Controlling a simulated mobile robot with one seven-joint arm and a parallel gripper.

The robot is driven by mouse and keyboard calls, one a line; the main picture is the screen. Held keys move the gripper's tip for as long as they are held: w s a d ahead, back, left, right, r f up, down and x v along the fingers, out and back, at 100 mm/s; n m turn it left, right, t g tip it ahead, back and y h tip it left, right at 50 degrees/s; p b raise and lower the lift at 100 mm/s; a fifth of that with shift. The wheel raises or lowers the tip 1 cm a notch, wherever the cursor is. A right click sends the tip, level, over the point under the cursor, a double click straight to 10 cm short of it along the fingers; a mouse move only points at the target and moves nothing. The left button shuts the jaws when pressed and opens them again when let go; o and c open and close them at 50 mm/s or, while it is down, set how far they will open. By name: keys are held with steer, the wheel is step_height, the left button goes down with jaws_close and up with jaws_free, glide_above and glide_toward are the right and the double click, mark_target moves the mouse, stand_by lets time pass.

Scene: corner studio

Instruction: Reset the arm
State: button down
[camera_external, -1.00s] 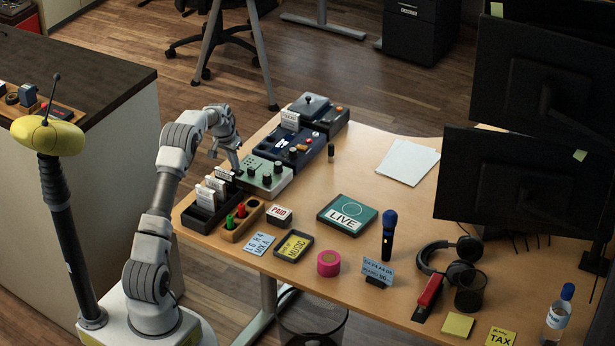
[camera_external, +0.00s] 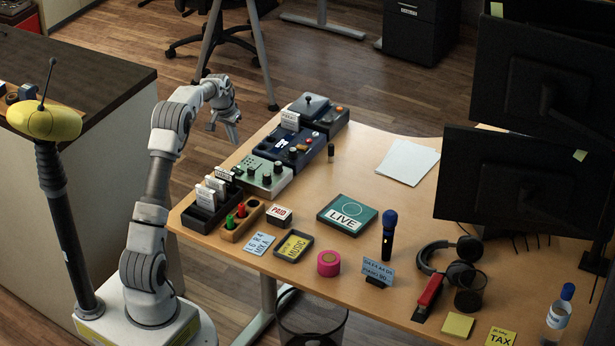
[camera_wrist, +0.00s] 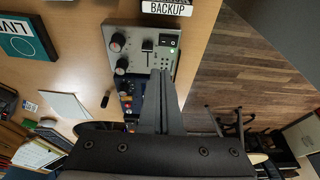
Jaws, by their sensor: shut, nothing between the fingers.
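My gripper (camera_external: 228,136) is raised in the air off the left edge of the desk, beyond the equipment row. It is shut and empty. In the wrist view its shut fingers (camera_wrist: 162,100) reach up the middle of the picture, partly in front of a grey control panel with knobs (camera_wrist: 125,45). The same panel (camera_external: 262,178) sits on the desk near the left edge in the external view. My arm is bent, with the forearm raised and the wrist hanging down.
A dark blue console (camera_external: 292,150) and a joystick unit (camera_external: 312,105) stand behind the panel. A black card rack (camera_external: 204,205) and an orange holder with red and green items (camera_external: 240,220) stand in front.

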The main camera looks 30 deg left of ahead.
steer(key=shift+v, duration=0.8)
steer(key=shift+d, duration=0.15)
steer(key=s+d+r+t+p, duration=0.1)
steer(key=s+d+r+p, duration=0.2)
steer(key=s+d+r, duration=0.5)
steer(key=s+d+r+p, duration=0.2)
steer(key=s+d+r, duration=0.1)
steer(key=s+r, duration=0.75)
steer(key=s+d+r+p, duration=0.1)
steer(key=s+d+p, duration=0.1)
steer(key=s, duration=0.8)
steer(key=s+d+r+t+p, duration=0.1)
steer(key=s+d, duration=0.3)
steer(key=s, duration=0.7)
steer(key=shift+s+r+p, duration=0.15)
steer(key=shift+r+p, duration=0.05)
steer(key=shift+p, duration=0.5)
steer(key=c, duration=1.5)
jaws_free()
steer(key=shift+d, duration=0.1)
steer(key=shift+c, duration=0.2)
